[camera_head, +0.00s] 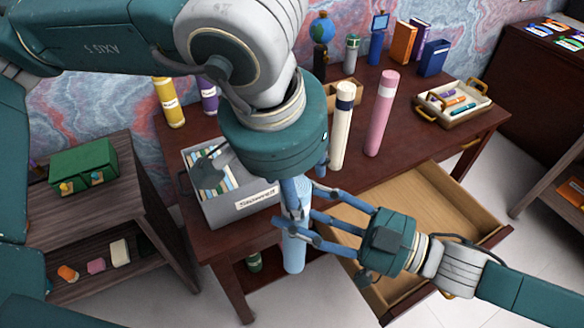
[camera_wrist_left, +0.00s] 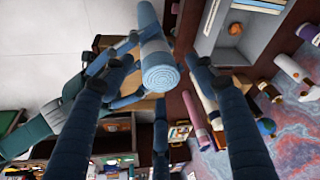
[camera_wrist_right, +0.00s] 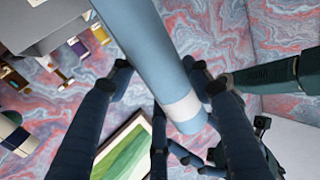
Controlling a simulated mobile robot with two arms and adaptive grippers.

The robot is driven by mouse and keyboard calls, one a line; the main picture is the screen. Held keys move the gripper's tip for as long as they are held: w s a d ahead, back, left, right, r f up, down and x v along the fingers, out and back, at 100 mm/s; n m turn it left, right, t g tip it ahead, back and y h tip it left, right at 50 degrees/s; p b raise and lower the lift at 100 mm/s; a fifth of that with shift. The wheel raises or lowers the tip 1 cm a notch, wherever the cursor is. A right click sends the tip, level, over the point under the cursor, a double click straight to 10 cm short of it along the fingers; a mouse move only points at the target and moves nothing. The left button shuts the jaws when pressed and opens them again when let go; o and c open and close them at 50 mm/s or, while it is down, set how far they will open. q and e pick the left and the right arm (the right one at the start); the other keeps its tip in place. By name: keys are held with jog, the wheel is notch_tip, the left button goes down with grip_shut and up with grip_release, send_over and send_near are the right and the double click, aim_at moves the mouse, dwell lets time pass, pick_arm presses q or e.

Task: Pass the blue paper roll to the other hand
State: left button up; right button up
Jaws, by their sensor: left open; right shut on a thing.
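The blue paper roll (camera_head: 294,252) stands roughly upright in the air in front of the desk, by the open drawer. My right gripper (camera_head: 299,214) is shut on its middle from the right; the right wrist view shows the roll (camera_wrist_right: 160,55) between the fingers, with a white band. My left gripper (camera_head: 303,182) is open, pointing down at the upper end of the roll. In the left wrist view, the roll's coiled end (camera_wrist_left: 162,77) lies between the spread left fingers. Whether they touch it I cannot tell. My left wrist hides part of the roll's top in the head view.
A grey box (camera_head: 245,212) with files stands on the desk close behind the roll. A cream roll (camera_head: 341,130) and a pink roll (camera_head: 380,115) stand to its right. The open drawer (camera_head: 440,215) juts out under my right arm. A tray (camera_head: 450,112) lies at the right.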

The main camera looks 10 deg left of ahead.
pick_arm(q)
jog(key=shift+f, duration=0.15)
jog(key=c, duration=1)
jog(key=shift+c, duration=1.4)
pick_arm(e)
jog(key=o, duration=1.7)
